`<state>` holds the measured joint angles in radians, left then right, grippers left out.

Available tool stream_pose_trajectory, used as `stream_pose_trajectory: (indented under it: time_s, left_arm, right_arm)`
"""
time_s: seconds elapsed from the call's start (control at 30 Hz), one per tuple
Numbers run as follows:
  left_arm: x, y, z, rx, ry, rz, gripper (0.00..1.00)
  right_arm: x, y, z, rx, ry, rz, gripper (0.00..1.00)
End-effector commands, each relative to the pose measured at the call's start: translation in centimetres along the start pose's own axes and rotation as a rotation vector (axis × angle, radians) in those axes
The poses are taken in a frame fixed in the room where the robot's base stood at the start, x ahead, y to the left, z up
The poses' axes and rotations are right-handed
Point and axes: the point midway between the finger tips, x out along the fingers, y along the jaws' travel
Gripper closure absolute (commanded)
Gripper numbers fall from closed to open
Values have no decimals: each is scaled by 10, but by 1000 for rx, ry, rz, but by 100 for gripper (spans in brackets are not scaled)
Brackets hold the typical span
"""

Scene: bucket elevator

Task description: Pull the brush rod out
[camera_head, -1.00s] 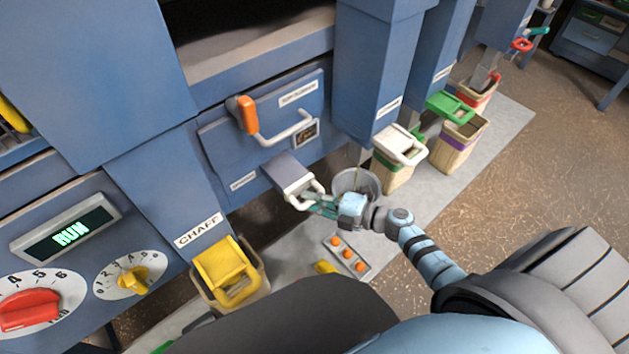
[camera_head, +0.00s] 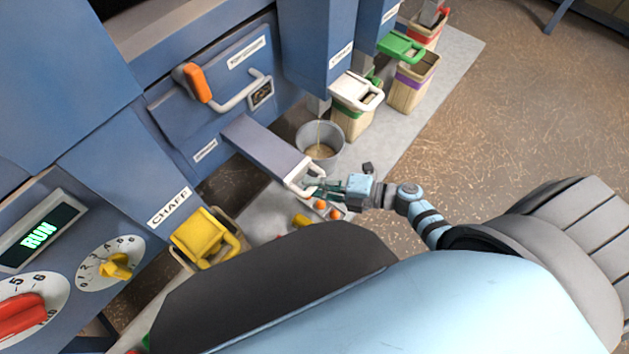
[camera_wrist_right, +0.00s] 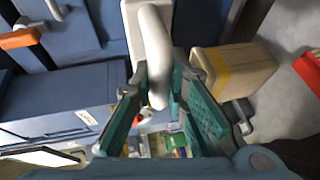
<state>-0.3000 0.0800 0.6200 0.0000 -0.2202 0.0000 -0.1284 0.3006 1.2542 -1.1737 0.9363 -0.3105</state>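The brush rod (camera_head: 262,148) is a long grey-blue bar with a white loop handle. It sticks well out of the slot in the blue machine front, below the panel with the orange latch. My right gripper (camera_head: 313,186) is at its outer end, with teal fingers on the white handle. In the right wrist view the handle (camera_wrist_right: 155,55) lies between the two fingers (camera_wrist_right: 160,85), which look closed around it. The rod's inner end is hidden in the machine. My left gripper is out of view.
A grey bucket (camera_head: 320,148) with a thin yellowish stream stands just beyond the rod. A yellow-lidded chaff bin (camera_head: 203,240) is at the near left. A white-handled bin (camera_head: 355,95) stands behind the bucket. Small orange pieces lie on a tray (camera_head: 335,210) below the gripper.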

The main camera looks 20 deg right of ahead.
Motion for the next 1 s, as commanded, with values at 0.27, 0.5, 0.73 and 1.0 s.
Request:
stream_pose_trajectory:
  time_s: [0.27, 0.5, 0.73, 1.0]
  left_arm:
    - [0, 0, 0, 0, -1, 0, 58]
    - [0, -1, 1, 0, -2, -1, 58]
    - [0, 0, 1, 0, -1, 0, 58]
    - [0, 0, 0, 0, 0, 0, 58]
  right_arm:
    - [-1, -2, -1, 2, 2, -4, 65]
    - [0, -1, 0, 1, 1, -3, 65]
    - [-22, -3, 0, -1, 1, -8, 65]
    - [-96, -3, -1, 2, 3, -8, 65]
